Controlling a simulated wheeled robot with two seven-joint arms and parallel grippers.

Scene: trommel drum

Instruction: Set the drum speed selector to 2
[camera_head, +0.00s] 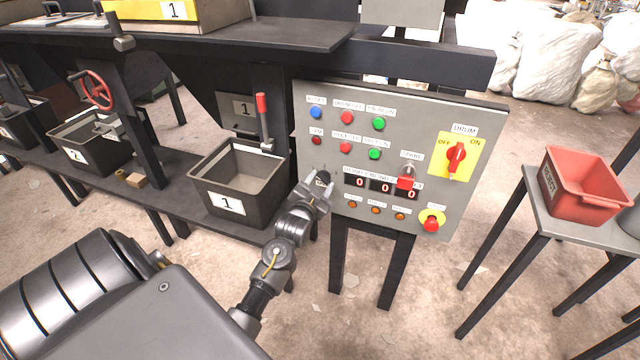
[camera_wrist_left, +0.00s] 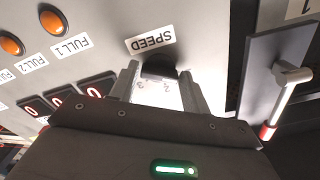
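The drum speed selector is a small dark knob (camera_wrist_left: 160,72) under a SPEED label (camera_wrist_left: 150,40), which appears upside down in the left wrist view. A pale dial plate (camera_wrist_left: 160,97) with faint marks shows beside the knob; I cannot read its setting. My left gripper (camera_wrist_left: 159,78) is open, with one finger on each side of the knob; gaps show between fingers and knob. In the head view my left gripper (camera_head: 322,184) is at the lower left of the grey control panel (camera_head: 400,127) and mostly hides the selector. My right gripper is not in view.
Three displays (camera_head: 381,187) read 0. The panel also carries coloured buttons, a red-handled switch (camera_head: 406,178), a yellow DRUM switch (camera_head: 457,154) and a red stop button (camera_head: 431,223). Bin 1 (camera_head: 235,205) stands left of my gripper. A red crate (camera_head: 583,187) stands at right.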

